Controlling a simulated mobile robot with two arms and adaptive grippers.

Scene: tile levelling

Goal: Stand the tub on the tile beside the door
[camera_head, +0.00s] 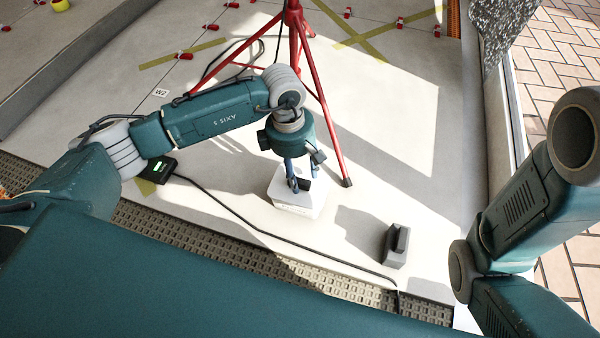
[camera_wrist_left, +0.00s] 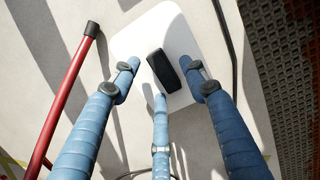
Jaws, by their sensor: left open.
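My left gripper (camera_head: 298,182) is right over the tub, pointing down. In the left wrist view its blue fingers (camera_wrist_left: 165,85) are open and spread around the dark grip; I cannot tell whether they touch it. The door opening shows at the right, with brick paving (camera_head: 560,50) beyond it. Pale tile (camera_head: 440,190) lies beside it. My right gripper is out of view.
The red tripod (camera_head: 318,80) stands close behind the tub. A grey block with a dark top (camera_head: 397,245) lies to the right. A black cable runs from a small box (camera_head: 155,168) past the tub. Red clips (camera_head: 400,23) and yellow tape crosses (camera_head: 362,42) mark the far floor.

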